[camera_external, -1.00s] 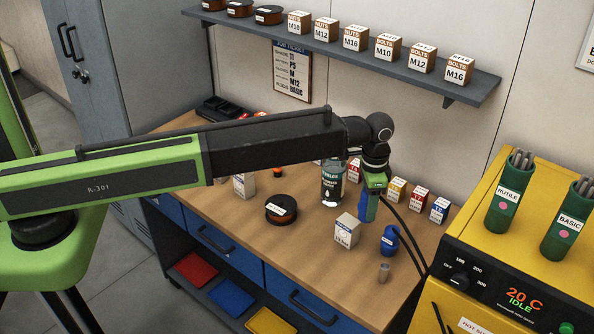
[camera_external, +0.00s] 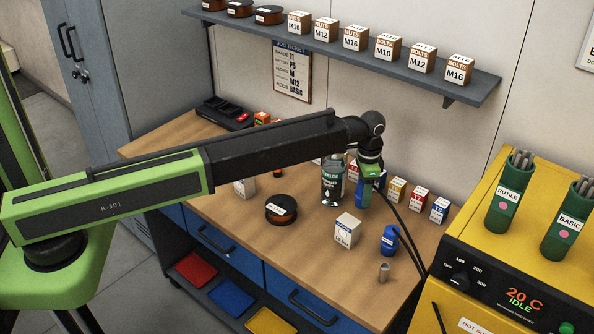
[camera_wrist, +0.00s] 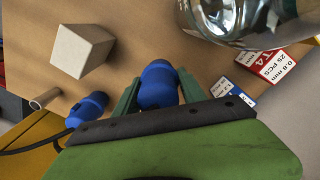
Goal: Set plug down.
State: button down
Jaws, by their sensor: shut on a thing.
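My gripper (camera_wrist: 157,92) is shut on a blue plug (camera_wrist: 158,82), seen between the two green fingers in the wrist view. In the external view the held plug (camera_external: 366,192) hangs over the bench (camera_external: 310,255), beside a clear bottle with a dark label (camera_external: 333,182). Its lower end is near the bench top; I cannot tell whether it touches. A second blue plug (camera_external: 390,240) stands on the bench to the right, in front of the yellow machine. It also shows in the wrist view (camera_wrist: 88,108), left of my fingers.
Several small labelled boxes (camera_external: 397,190) line the back. A dark spool (camera_external: 281,209) lies to the left. Black cables run beside the yellow machine (camera_external: 480,260). Bench around the spool is clear.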

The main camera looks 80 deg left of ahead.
notch_tip(320, 180, down, 4)
jog(key=b, duration=0.4)
jog(key=shift+f, duration=0.15)
jog(key=shift+r, duration=0.25)
jog(key=shift+f, duration=0.15)
jog(key=c, duration=0.7)
grip_release()
jog(key=shift+o, duration=0.2)
